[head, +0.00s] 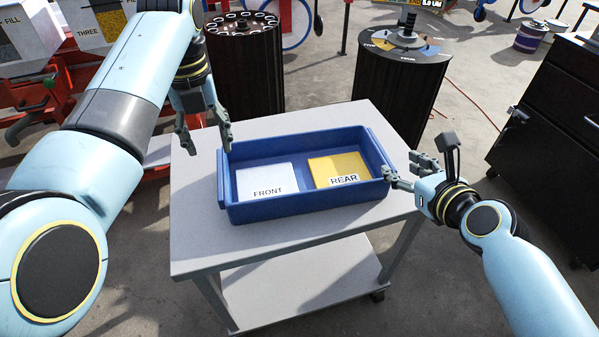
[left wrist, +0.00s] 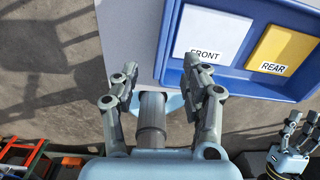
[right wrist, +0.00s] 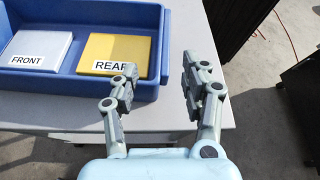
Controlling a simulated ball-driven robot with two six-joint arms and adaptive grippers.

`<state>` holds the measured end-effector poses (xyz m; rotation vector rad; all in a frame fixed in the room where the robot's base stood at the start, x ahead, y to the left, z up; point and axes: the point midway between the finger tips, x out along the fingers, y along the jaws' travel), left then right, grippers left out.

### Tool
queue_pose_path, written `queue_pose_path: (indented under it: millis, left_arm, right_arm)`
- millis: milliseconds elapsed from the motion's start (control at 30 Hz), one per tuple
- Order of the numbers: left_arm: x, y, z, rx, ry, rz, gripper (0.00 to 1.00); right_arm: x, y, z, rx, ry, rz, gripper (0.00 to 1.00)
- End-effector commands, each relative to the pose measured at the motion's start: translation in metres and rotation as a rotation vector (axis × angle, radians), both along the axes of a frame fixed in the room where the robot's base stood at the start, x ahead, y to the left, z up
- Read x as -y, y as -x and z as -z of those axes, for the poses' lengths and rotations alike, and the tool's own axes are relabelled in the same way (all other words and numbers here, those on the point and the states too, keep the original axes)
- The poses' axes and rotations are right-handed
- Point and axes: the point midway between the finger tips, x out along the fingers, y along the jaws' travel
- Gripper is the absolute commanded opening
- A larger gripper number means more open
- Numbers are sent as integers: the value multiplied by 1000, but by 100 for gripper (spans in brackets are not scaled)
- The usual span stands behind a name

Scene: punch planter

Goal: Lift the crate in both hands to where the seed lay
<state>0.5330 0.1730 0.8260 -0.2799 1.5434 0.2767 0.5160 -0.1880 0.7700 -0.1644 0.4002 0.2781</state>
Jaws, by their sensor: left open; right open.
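The blue crate (head: 305,207) sits flat on a grey two-tier cart (head: 200,240). Inside it, a white block labelled FRONT (head: 266,178) lies on the left and a yellow block labelled REAR (head: 338,167) on the right. My left gripper (head: 205,140) is open and empty, above the table beside the crate's far left corner. My right gripper (head: 405,172) is open and empty, close to the crate's right end wall. In the right wrist view the crate (right wrist: 150,90) is left of the open fingers (right wrist: 155,90). I cannot tell if any finger touches the crate. No seed is recognisable.
Two dark slatted drums (head: 245,70) and (head: 398,85) stand behind the cart. A black cabinet (head: 555,120) is at the right. A red frame with bins (head: 90,60) is at the back left. The cart's left top is bare.

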Motion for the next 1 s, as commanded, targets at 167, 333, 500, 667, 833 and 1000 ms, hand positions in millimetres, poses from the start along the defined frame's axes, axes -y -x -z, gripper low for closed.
queue_pose_path:
  millis: [167, 333, 500, 667, 833, 1000]
  left_arm:
    - [7, -9, -8, -12, -1, 122, 46]
    - [7, -9, -8, -12, -1, 126, 46]
    - [6, -9, -5, -12, -1, 124, 46]
    - [6, -8, 12, -15, -2, 123, 46]
    - [6, -8, 44, -15, -2, 122, 46]
    - [6, -7, 75, -15, -2, 123, 46]
  right_arm:
    - [2, -8, 1, -2, -108, 71, 46]
    - [2, -8, 1, -2, -111, 72, 46]
    - [2, -11, 1, -1, -110, 71, 46]
    - [-2, -26, 7, -1, -110, 71, 46]
    - [-8, -55, 19, -1, -109, 71, 46]
    - [-16, -83, 31, -2, -109, 71, 46]
